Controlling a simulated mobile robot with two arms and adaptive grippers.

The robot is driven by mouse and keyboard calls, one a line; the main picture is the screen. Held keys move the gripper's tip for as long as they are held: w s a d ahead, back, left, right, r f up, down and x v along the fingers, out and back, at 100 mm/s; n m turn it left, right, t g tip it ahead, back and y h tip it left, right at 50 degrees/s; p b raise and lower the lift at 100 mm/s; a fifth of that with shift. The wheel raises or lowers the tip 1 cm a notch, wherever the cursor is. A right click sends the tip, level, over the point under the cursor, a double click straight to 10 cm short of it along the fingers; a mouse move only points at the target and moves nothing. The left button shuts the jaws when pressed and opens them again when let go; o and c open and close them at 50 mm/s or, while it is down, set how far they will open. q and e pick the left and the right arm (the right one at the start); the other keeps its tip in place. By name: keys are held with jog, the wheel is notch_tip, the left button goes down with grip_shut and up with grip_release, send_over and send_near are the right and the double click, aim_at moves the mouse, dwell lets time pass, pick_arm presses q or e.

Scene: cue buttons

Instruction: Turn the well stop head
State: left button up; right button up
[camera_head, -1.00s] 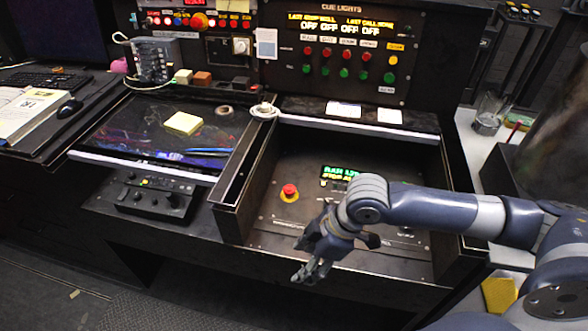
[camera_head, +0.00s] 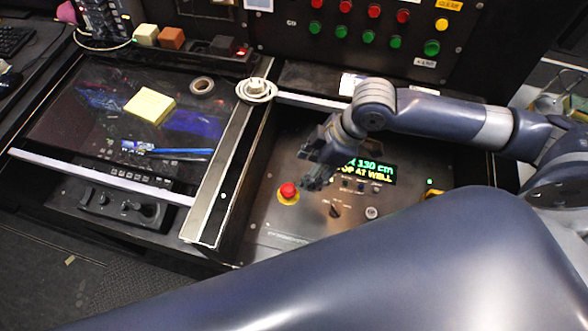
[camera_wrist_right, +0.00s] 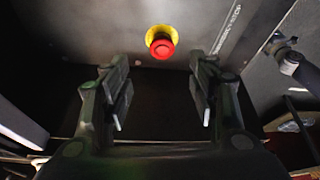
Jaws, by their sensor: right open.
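The well stop head is a red mushroom button (camera_head: 288,190) on a yellow round base, set in the dark sunken panel. It also shows in the right wrist view as a red button (camera_wrist_right: 161,48), upper middle. My right gripper (camera_head: 312,182) is just right of the button in the head view. In the right wrist view my right gripper (camera_wrist_right: 160,80) is open and empty. The button lies beyond the tips, roughly centred between them, and looks apart from both fingers. My left gripper is not in view.
A lit display (camera_head: 368,171) and small knobs (camera_head: 335,211) sit right of the button. The recess has a raised left wall (camera_head: 222,185). A yellow note pad (camera_head: 150,105) and a tape roll (camera_head: 202,86) lie on the dark screen left. A large arm link of mine covers the lower foreground.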

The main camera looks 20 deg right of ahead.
send_over(291, 189)
jog(key=s+d, duration=0.1)
jog(key=d, duration=0.1)
notch_tip(291, 189, down, 4)
jog(key=x, duration=0.5)
jog(key=shift+d, duration=0.25)
jog(key=shift+f, duration=0.2)
jog(key=shift+a+f, duration=0.1)
jog(key=shift+c, duration=1.1)
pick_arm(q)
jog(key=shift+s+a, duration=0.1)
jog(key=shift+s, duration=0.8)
pick_arm(e)
jog(key=c, duration=0.8)
